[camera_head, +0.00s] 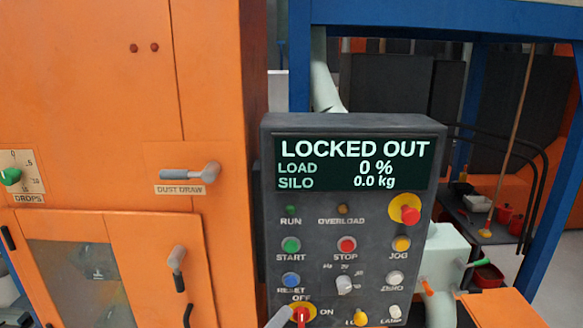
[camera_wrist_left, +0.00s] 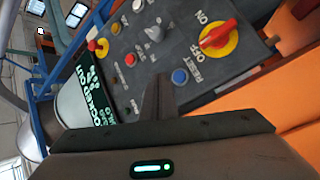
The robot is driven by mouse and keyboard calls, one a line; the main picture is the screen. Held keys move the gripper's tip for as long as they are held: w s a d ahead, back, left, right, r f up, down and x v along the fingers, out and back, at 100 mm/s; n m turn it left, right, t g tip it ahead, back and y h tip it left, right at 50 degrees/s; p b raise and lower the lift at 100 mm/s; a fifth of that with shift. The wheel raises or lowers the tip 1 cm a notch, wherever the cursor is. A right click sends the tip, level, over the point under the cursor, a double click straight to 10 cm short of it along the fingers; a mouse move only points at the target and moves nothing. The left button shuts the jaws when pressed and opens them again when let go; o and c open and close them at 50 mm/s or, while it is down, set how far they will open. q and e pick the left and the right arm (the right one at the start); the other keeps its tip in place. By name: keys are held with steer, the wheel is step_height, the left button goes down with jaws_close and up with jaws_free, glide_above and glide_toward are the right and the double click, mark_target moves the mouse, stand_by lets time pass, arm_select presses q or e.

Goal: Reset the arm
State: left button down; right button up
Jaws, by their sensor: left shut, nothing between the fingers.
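The dark control panel (camera_head: 352,215) faces me; its screen (camera_head: 358,162) reads LOCKED OUT, LOAD 0 %, SILO 0.0 kg. My left gripper (camera_head: 279,318) shows only as a grey tip at the bottom edge, beside the red-on-yellow OFF/ON switch (camera_head: 302,314). In the left wrist view the gripper (camera_wrist_left: 157,88) is shut and empty, in front of the panel near the blue RESET button (camera_wrist_left: 180,76). Contact cannot be told. The red switch handle (camera_wrist_left: 217,35) lies toward OFF in that view. My right gripper is not in view.
An orange cabinet (camera_head: 90,100) with a DUST DRAW handle (camera_head: 190,173) and a door handle (camera_head: 177,262) stands left of the panel. A blue frame post (camera_head: 550,170) rises at right. A red emergency button (camera_head: 409,214) sits at the panel's upper right.

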arm_select(q)
steer(key=s+a+f+m+g+y, duration=0.2)
steer(key=s+a+f+g+y, duration=0.25)
steer(key=f, duration=0.55)
steer(key=s+a+f+m+g+y, duration=0.25)
steer(key=s+a+f, duration=0.45)
steer(key=f, duration=0.4)
steer(key=s+a+f+m+g+y, duration=0.1)
steer(key=s+a+f+g+y, duration=0.2)
steer(key=s, duration=0.6)
steer(key=s+a+f+m+g+y, duration=0.1)
steer(key=s+a+f+g, duration=0.1)
steer(key=s+a+f, duration=0.55)
step_height(320, 180, down, 29)
steer(key=s+d+g+b, duration=0.2)
steer(key=b, duration=0.2)
steer(key=s+a+f+b, duration=0.3)
steer(key=s+f, duration=1.5)
steer(key=f, duration=0.4)
steer(key=shift+s+g+y+b, duration=0.25)
steer(key=shift+g+y+b, duration=0.05)
steer(key=shift+g+b, duration=0.1)
steer(key=shift+w+m, duration=0.1)
steer(key=shift+m, duration=0.25)
